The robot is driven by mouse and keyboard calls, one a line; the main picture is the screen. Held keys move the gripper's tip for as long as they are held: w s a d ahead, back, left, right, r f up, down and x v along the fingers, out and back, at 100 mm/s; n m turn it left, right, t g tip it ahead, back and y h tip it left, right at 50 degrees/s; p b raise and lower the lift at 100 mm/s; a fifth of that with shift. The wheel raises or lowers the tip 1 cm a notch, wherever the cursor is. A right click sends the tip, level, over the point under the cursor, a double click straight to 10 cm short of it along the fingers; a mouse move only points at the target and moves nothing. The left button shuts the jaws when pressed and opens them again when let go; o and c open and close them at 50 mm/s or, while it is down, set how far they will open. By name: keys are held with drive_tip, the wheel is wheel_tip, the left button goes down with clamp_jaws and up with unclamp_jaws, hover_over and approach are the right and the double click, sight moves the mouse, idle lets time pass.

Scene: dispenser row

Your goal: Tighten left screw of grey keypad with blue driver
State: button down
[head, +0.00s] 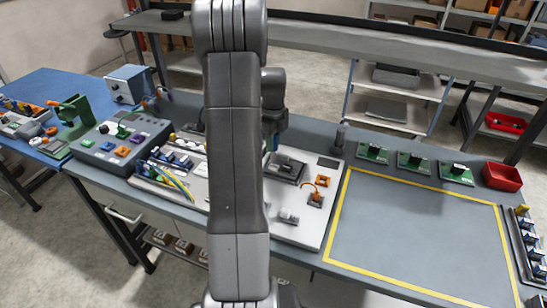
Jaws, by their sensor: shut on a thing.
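My gripper (272,124) hangs over the white board (312,221), partly hidden behind my arm. A small blue piece, seemingly the blue driver (269,143), shows below it and is held upright. The driver's tip is hidden, so I cannot tell if it touches anything. A dark grey unit (285,168), which may be the grey keypad, is fixed on the white board just below the gripper. Its left side is partly covered by my arm, and its screws are too small to make out.
An orange part (323,181) and a grey knob (288,215) sit on the board. A dark cylinder (340,137) stands behind it. Right is a clear yellow-bordered area (410,235), with green circuit boards (415,162) and a red bin (502,177). A button panel (121,143) stands left.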

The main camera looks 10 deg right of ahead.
drive_tip(key=shift+r, duration=0.15)
drive_tip(key=shift+w+r+p, duration=0.15)
drive_tip(key=shift+r+p, duration=0.2)
drive_tip(key=shift+r, duration=0.45)
drive_tip(key=shift+f, duration=0.1)
drive_tip(key=shift+r+p, duration=1.45)
drive_tip(key=shift+r, duration=0.85)
drive_tip(key=shift+s+f, duration=0.1)
drive_tip(key=shift+s, duration=0.1)
